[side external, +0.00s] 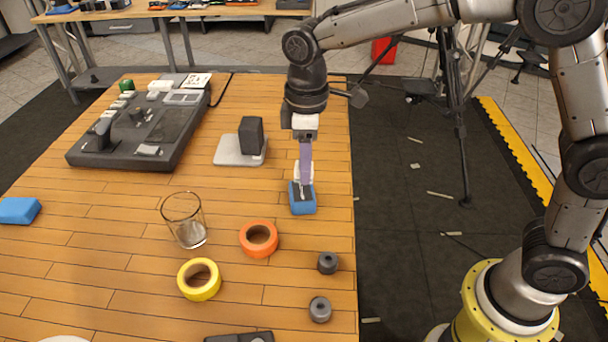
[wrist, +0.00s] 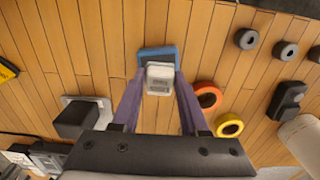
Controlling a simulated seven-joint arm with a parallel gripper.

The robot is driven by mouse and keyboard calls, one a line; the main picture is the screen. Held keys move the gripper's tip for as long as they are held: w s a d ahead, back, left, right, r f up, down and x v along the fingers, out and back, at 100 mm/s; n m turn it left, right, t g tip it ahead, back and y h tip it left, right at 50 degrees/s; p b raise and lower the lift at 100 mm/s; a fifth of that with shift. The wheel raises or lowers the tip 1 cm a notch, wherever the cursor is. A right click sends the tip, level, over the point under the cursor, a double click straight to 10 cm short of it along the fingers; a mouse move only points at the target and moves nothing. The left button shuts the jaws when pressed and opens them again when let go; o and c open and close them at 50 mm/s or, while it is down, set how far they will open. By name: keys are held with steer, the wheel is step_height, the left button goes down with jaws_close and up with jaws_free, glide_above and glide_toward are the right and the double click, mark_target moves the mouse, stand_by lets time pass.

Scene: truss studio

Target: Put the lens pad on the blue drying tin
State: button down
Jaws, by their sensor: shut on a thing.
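My gripper (side external: 305,181) points down, shut on a small white block with grey print, which I take for the lens pad (wrist: 160,78). In the side view the near finger covers much of the pad. The blue drying tin (side external: 303,208) sits on the table directly below, near the right edge. In the wrist view the tin (wrist: 158,52) shows behind the pad, partly hidden by it. The pad is over or in the tin's dark top; I cannot tell whether they touch.
Orange tape (side external: 259,252), yellow tape (side external: 184,285) and a clear glass (side external: 169,209) are in front. A blue block (side external: 18,211) lies far left, a grey console (side external: 90,156) at the back.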

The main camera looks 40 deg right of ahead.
steer(key=shift+w+a+f, duration=0.1)
steer(key=shift+w+f, duration=0.1)
steer(key=shift+f, duration=1.65)
steer(key=shift+f, duration=0.1)
steer(key=shift+c, duration=2.1)
jaws_free()
step_height(320, 180, up, 11)
steer(key=shift+r, duration=0.7)
